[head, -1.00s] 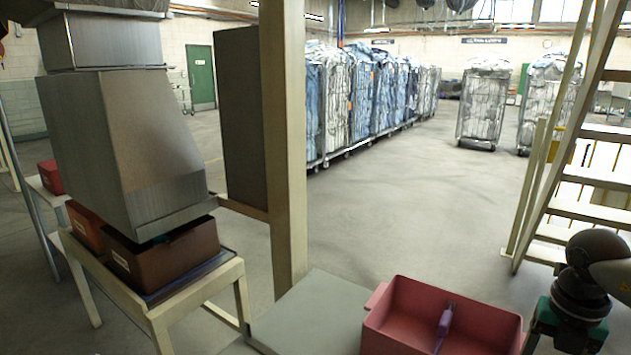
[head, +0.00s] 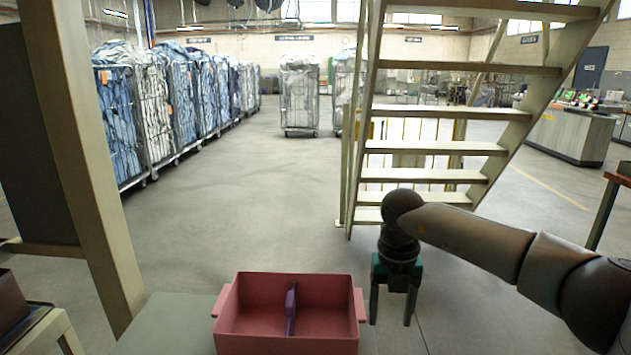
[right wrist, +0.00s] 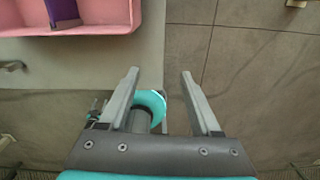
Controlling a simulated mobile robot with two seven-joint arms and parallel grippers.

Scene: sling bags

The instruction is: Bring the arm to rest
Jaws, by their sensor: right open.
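My right gripper (head: 391,322) hangs from my right arm, pointing down, just right of the pink bin in the head view. Its two fingers are apart with nothing between them. In the right wrist view the open fingers (right wrist: 160,73) reach over the grey surface's edge and the floor, clear of the pink bin (right wrist: 100,22). A teal ring-shaped part shows behind the fingers there; I cannot tell what it belongs to. My left gripper is not in view.
The pink bin (head: 246,322) with a purple divider (head: 290,312) stands on a grey surface (head: 160,325). A cream post (head: 85,170) rises at left. Metal stairs (head: 430,147) stand beyond my right arm. Caged laundry trolleys (head: 160,105) line the back left. The middle floor is open.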

